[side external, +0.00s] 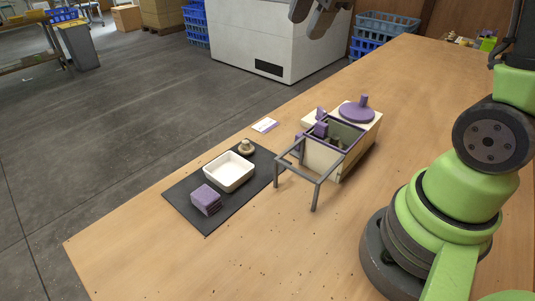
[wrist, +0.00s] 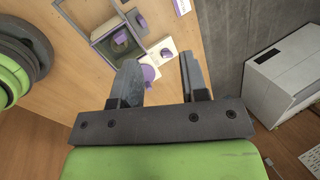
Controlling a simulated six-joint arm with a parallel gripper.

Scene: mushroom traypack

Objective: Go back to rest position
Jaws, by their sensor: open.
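My gripper (side external: 307,24) shows at the top edge of the side view, high above the table, with the arm above it cut off. In the wrist view my gripper (wrist: 159,60) has its two fingers well apart and nothing between them. A white tray (side external: 230,184) stands on a dark mat (side external: 196,219) and looks empty inside. A beige mushroom-like piece (side external: 246,148) sits at the mat's far end. A purple block or stack (side external: 205,200) sits at its near end.
A wooden box fixture (side external: 322,158) with purple parts, a purple round lid (side external: 357,112) and a grey frame (side external: 316,196) stands beside the mat. A small white card (side external: 264,125) lies near the table edge. A white cabinet (side external: 270,45) stands behind the table. The table front is clear.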

